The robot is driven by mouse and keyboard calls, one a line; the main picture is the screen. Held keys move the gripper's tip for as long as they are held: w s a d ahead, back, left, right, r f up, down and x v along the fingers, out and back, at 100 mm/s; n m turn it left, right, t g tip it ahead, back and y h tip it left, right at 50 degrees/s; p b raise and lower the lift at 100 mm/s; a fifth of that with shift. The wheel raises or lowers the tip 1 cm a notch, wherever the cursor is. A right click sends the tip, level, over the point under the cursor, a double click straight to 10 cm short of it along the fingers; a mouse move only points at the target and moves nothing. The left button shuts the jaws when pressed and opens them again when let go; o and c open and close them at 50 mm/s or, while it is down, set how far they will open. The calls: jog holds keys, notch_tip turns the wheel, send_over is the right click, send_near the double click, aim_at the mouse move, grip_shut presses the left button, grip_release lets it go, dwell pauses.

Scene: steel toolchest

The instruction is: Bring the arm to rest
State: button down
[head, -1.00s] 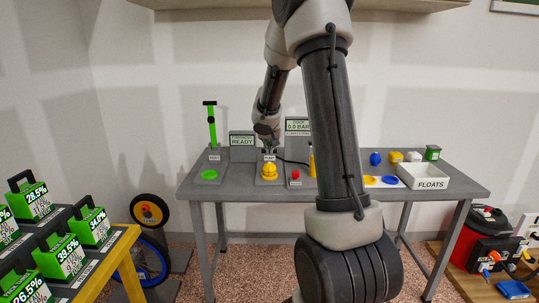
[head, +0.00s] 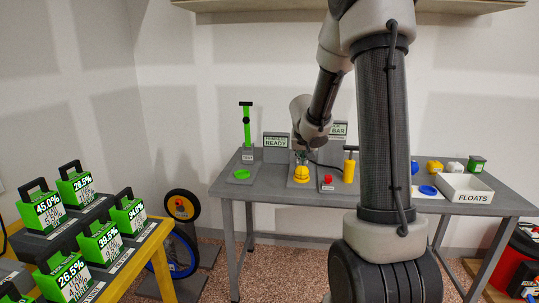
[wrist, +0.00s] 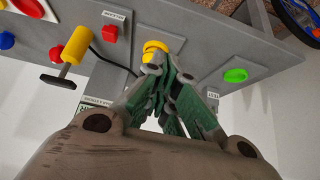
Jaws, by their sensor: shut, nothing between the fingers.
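My gripper (wrist: 160,70) is shut and empty in the wrist view, with its fingertips together just in front of a yellow dome-shaped piece (wrist: 155,48) on the grey table. I cannot tell whether the tips touch it. In the head view my arm reaches over the table (head: 270,190), and the gripper is small and partly hidden behind my wrist, just above the yellow piece (head: 301,174). My upper arm link covers part of the table right of centre.
A red button (head: 327,183), yellow pump (head: 349,168), green disc (head: 241,175) and green upright post (head: 246,125) stand near the gripper. The FLOATS tray (head: 466,187) is at the right. A yellow rack (head: 160,270) with green battery packs (head: 75,187) stands left. A shelf hangs above.

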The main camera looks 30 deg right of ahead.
jog(key=s+d+r+n+g+h, duration=0.1)
jog(key=s+d+r+n+g, duration=0.15)
jog(key=s, duration=0.55)
jog(key=s+d+r+n+g+h, duration=0.15)
jog(key=s+d, duration=0.25)
jog(key=s, duration=0.4)
jog(key=s+a+r+n+t+y, duration=0.1)
jog(key=s+a+r+y, duration=0.2)
jog(key=s+a, duration=0.5)
jog(key=s+a+r+n+t+y, duration=0.1)
jog(key=s+a+r+y, duration=0.2)
jog(key=s+a, duration=0.6)
jog(key=a+r, duration=0.1)
jog(key=a, duration=0.2)
jog(key=shift+a+r+n, duration=0.25)
jog(key=shift+a+n, duration=0.15)
